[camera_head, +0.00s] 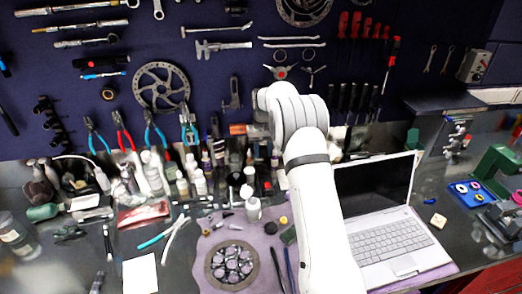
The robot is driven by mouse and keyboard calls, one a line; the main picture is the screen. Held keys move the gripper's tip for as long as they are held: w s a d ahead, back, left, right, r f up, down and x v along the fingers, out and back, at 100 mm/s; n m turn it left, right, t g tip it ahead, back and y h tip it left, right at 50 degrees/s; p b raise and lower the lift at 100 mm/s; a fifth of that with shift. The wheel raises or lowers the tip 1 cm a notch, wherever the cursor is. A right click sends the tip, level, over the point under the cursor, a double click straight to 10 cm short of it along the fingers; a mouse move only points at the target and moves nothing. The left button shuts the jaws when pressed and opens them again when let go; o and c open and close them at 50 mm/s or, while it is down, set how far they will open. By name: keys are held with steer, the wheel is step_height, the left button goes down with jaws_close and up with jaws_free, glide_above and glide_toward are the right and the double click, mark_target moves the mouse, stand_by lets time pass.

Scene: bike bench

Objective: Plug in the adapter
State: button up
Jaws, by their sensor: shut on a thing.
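My white arm rises from the bottom edge, and its upper joint stands before the tool wall. My gripper does not show; the arm hides whatever lies behind it. I cannot pick out an adapter. A grey box with a small red mark (475,66) is on the wall at the upper right; I cannot tell if it is a socket. An open silver laptop (392,240) with a dark screen stands right of my arm. A small pale block with an orange mark (438,220) lies right of the laptop.
Several bottles (200,182) crowd the bench's back. A round metal part (231,264) lies on a mauve mat, with a white card (140,273) to its left. Tools hang on the dark wall.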

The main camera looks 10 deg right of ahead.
mark_target(263, 170)
steer(key=shift+f+b, duration=1.2)
steer(key=shift+f, duration=1.25)
steer(key=shift+f+b, duration=0.5)
steer(key=shift+f, duration=0.05)
stand_by(0.4)
steer(key=o, duration=1)
step_height(263, 170, up, 7)
steer(key=shift+r+b, duration=0.1)
steer(key=shift+b, duration=0.65)
steer(key=shift+r, duration=0.3)
